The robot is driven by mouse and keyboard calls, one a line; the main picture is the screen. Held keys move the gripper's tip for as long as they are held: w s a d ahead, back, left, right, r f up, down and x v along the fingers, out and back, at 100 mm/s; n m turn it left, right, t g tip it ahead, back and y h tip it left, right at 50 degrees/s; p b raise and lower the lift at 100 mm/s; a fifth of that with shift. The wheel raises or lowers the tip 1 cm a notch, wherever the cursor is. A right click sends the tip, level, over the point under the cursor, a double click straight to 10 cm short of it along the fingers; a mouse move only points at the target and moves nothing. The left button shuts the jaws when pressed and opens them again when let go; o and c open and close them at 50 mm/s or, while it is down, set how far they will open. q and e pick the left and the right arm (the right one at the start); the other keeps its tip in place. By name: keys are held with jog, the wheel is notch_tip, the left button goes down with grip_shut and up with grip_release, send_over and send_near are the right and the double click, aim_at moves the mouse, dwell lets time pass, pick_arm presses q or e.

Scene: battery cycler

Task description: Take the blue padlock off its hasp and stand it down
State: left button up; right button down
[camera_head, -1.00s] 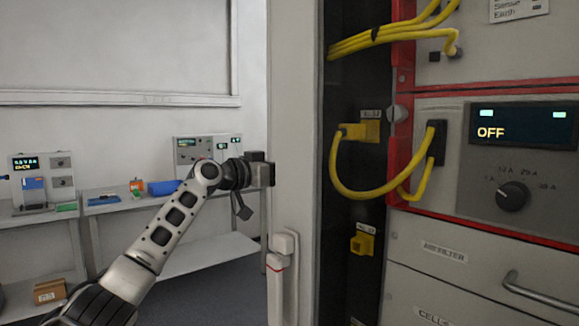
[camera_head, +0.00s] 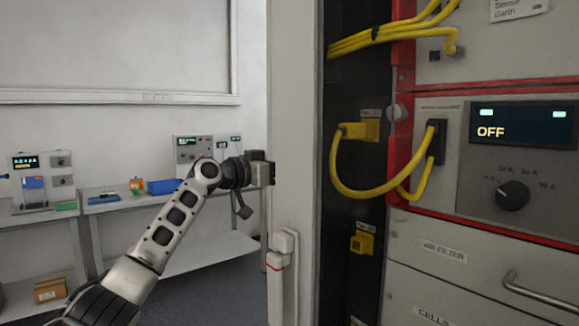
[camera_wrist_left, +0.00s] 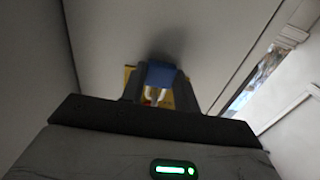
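The blue padlock (camera_wrist_left: 161,75) shows in the left wrist view between the two fingers of my left gripper (camera_wrist_left: 160,88). Its pale shackle legs (camera_wrist_left: 154,95) point toward the palm. A yellow piece (camera_wrist_left: 168,100), likely the hasp, shows behind and around the shackle; whether the shackle still passes through it cannot be made out. The fingers lie close against both sides of the padlock, with no clear gap. In the head view my left gripper (camera_head: 268,173) is at the pale cabinet edge, and the padlock is hidden there. My right gripper is not in view.
The open cabinet (camera_head: 293,130) with yellow cables (camera_head: 350,188) and a display reading OFF (camera_head: 518,128) stands to the right. A bench (camera_head: 130,200) with a blue box (camera_head: 164,187) and instruments is at the back left. A white handle-like post (camera_head: 280,260) stands below the gripper.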

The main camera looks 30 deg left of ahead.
pick_arm(q)
jog(key=shift+r, duration=0.15)
jog(key=shift+r+p, duration=0.55)
jog(key=shift+r, duration=0.05)
jog(key=shift+s+a+f, duration=0.1)
jog(key=b+v, duration=0.4)
jog(key=v, duration=0.3)
dwell(1.3)
dwell(0.6)
